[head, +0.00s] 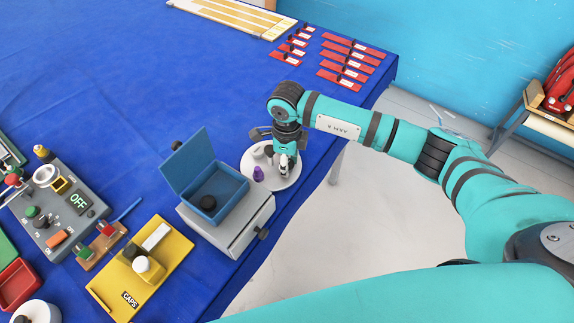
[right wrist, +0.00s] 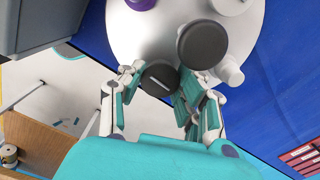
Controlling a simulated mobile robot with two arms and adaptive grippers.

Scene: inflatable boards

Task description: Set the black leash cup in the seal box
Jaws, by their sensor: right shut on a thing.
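My right gripper (head: 286,165) points down over a round white plate (head: 286,182) near the table edge. In the right wrist view its fingers close on a dark round piece (right wrist: 160,77) with a white line on top, which looks like the black leash cup. A similar dark round piece (right wrist: 203,44) stands on the plate close beside it. The blue box (head: 232,190), apparently the seal box, has its lid (head: 188,163) open, left of the plate. My left gripper is out of view.
The plate also carries a purple piece (head: 258,173) and pale pieces. The blue box sits on a grey drawer unit (head: 228,238). A yellow caps tray (head: 150,270) and a grey control panel (head: 58,212) stand left. Red cards (head: 345,68) lie behind.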

